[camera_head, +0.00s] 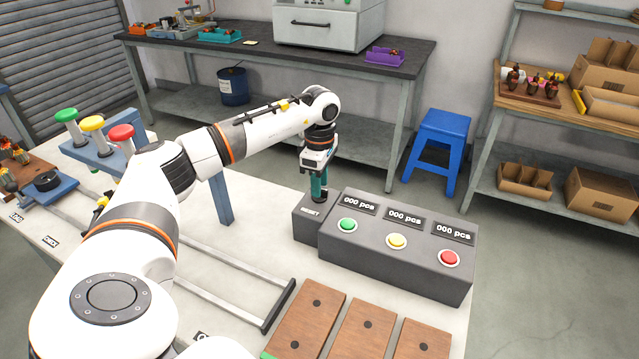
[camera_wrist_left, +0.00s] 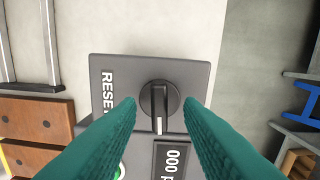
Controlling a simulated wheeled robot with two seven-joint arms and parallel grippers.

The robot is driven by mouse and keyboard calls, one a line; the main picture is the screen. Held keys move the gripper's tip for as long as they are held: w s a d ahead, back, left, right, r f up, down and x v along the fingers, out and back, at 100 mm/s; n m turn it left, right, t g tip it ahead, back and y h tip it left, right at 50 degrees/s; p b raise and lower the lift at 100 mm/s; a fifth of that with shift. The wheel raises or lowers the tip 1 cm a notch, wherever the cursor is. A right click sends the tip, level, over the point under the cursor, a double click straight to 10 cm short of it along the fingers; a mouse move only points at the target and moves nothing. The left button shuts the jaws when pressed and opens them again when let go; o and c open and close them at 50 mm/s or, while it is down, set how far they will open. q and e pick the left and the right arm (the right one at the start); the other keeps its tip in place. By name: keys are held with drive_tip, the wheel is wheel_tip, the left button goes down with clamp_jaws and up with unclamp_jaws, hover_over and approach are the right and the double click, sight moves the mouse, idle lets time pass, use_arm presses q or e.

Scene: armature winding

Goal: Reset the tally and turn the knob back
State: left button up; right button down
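The tally box (camera_head: 400,255) is a dark grey console with three displays, each reading "000 pcs", above a green (camera_head: 347,225), a yellow (camera_head: 397,241) and a red button (camera_head: 449,258). A smaller dark box (camera_head: 308,224) stands at its left end. In the left wrist view a black round knob (camera_wrist_left: 158,104) with a grey-marked bar handle sits there, beside a "RESET" label (camera_wrist_left: 107,92). The bar points toward the display. My left gripper (camera_head: 319,194) points down over the knob. Its teal fingers are apart, one on each side of the knob, with gaps showing. My right gripper is out of view.
Brown wooden plates (camera_head: 361,331) lie in front of the console. A blue stand with green, yellow and red knobs (camera_head: 121,134) is at left. A metal rail frame (camera_head: 265,322) lies on the white table. A blue stool (camera_head: 439,150) stands behind.

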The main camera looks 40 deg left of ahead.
use_arm(q)
wheel_tip(320, 180, up, 11)
drive_tip(key=shift+b, duration=0.45)
drive_tip(key=shift+r, duration=0.1)
